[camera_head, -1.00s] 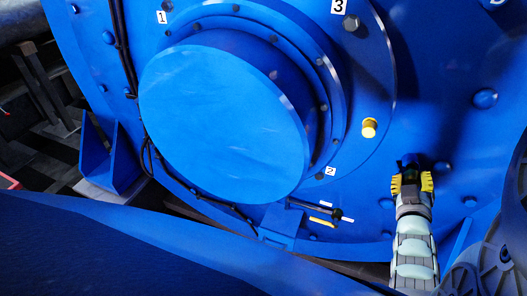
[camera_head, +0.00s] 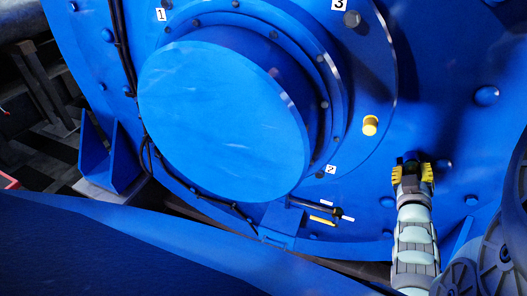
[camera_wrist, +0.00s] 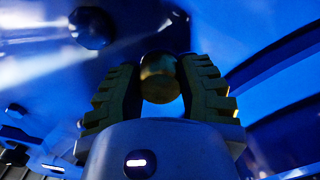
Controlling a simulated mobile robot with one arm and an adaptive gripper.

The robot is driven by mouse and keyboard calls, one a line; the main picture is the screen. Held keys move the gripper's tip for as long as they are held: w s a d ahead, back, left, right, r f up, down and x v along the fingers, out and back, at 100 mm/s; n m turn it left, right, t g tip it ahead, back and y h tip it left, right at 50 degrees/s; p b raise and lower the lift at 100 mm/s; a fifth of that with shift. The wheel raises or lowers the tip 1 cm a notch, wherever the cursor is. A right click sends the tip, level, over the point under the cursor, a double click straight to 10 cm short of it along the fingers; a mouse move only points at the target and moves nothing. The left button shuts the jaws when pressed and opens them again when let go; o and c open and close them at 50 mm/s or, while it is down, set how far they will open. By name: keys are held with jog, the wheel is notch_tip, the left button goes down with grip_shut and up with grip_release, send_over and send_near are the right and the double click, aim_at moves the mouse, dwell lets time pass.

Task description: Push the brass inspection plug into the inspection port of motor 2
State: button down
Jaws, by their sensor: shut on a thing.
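My gripper (camera_head: 411,170) is at the lower right of the big blue motor face in the head view. Its fingers also show in the wrist view (camera_wrist: 160,80), closed on a round brass-coloured piece (camera_wrist: 160,78) that looks like the brass inspection plug. In the head view the held piece looks dark and small between the fingertips. A label "2" (camera_head: 331,169) is on the motor (camera_head: 225,120), left of my gripper, with a dark round spot (camera_head: 320,175) beside it. I cannot tell whether that spot is the port.
A yellow cylinder (camera_head: 370,125) sticks out of the motor face, up and left of my gripper. Labels "1" (camera_head: 161,15) and "3" (camera_head: 340,4) are higher up. Bolt heads (camera_head: 486,95) dot the face. A blue bracket with a rod (camera_head: 315,208) is below label "2".

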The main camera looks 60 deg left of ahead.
jog(key=shift+w+a, duration=0.1)
jog(key=shift+a, duration=0.15)
jog(key=c, duration=0.6)
grip_release()
jog(key=shift+d, duration=0.1)
jog(key=v, duration=1.2)
